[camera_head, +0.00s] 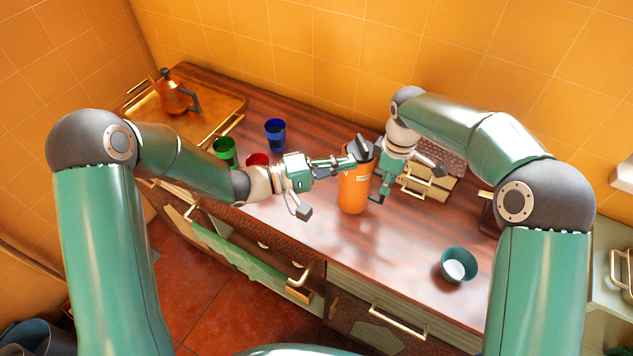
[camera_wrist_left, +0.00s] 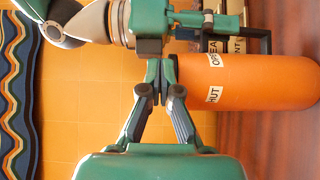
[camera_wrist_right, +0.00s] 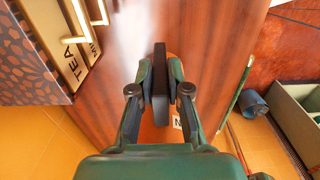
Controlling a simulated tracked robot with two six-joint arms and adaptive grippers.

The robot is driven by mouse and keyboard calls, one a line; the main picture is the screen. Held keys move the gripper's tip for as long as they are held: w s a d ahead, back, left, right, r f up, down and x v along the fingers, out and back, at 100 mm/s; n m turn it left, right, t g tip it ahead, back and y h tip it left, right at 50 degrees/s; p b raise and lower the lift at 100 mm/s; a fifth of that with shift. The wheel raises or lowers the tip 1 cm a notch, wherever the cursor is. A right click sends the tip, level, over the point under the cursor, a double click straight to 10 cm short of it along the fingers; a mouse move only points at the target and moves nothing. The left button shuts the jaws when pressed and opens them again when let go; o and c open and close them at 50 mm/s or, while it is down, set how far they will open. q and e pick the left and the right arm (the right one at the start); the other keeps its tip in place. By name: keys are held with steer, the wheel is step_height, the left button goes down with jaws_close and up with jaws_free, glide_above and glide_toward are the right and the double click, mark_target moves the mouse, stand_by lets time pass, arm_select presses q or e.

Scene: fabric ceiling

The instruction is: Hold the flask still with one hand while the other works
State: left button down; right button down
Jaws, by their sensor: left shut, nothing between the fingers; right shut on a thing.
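The orange flask (camera_head: 354,192) stands upright on the counter, with a dark top and lettering on its side. In the left wrist view the flask (camera_wrist_left: 265,83) appears sideways, with partly hidden OPEN and SHUT labels. My right gripper (camera_head: 380,188) is shut on the flask's dark handle (camera_wrist_right: 160,75), at the flask's right side. My left gripper (camera_head: 347,163) is shut and empty beside the flask's top. In the left wrist view its fingertips (camera_wrist_left: 159,84) are close to the flask's top end; I cannot tell whether they touch it.
Green (camera_head: 224,150), blue (camera_head: 275,136) and red (camera_head: 257,159) cups stand left of the flask. A copper pot (camera_head: 174,96) sits on a tray (camera_head: 222,107) at the far left. Labelled boxes (camera_head: 428,188) stand behind right. A teal bowl (camera_head: 445,268) is front right.

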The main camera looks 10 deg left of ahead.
arm_select(q)
steer(key=s+a, duration=0.5)
steer(key=s, duration=0.5)
arm_select(e)
steer(key=shift+r, duration=0.1)
steer(key=c, duration=1.1)
jaws_free()
steer(key=shift+o, duration=0.2)
